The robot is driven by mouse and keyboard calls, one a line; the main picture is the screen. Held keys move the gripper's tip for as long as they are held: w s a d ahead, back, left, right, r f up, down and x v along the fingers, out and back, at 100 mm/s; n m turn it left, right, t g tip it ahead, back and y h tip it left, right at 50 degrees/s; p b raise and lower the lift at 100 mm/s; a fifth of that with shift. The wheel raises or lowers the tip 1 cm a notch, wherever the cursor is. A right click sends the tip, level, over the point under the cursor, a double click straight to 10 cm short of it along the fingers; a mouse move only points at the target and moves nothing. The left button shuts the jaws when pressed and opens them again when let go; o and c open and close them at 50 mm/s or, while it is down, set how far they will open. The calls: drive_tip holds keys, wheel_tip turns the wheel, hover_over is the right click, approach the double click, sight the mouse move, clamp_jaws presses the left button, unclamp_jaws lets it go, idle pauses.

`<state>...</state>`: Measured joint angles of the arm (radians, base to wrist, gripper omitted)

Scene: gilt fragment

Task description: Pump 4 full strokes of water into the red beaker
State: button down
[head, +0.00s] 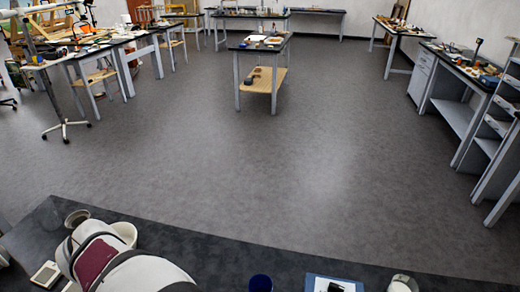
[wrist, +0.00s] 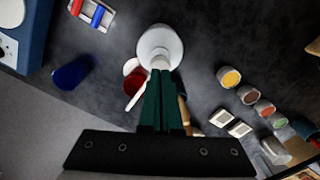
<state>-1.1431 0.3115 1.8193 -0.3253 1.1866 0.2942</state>
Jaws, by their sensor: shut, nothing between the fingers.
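In the wrist view, my gripper (wrist: 161,73) is shut, its green fingers together with nothing between them. The fingertips are at the near side of a white round pump bottle (wrist: 160,42), over its spout or head; I cannot tell whether they touch. A red beaker (wrist: 133,83) stands just left of the fingers, partly hidden by them and by a white strip that crosses it. The water level in it cannot be seen. The head view does not show the gripper, the pump or the red beaker.
A dark blue cup (wrist: 72,72) stands to the left. Several small jars of colour (wrist: 248,95) and two white square pieces (wrist: 230,123) are on the right.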

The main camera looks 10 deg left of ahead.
idle(0.6)
drive_tip(key=shift+f, duration=1.5)
drive_tip(key=shift+r, duration=1.5)
drive_tip(key=shift+f, duration=1.5)
drive_tip(key=shift+r, duration=1.5)
drive_tip(key=shift+f, duration=0.1)
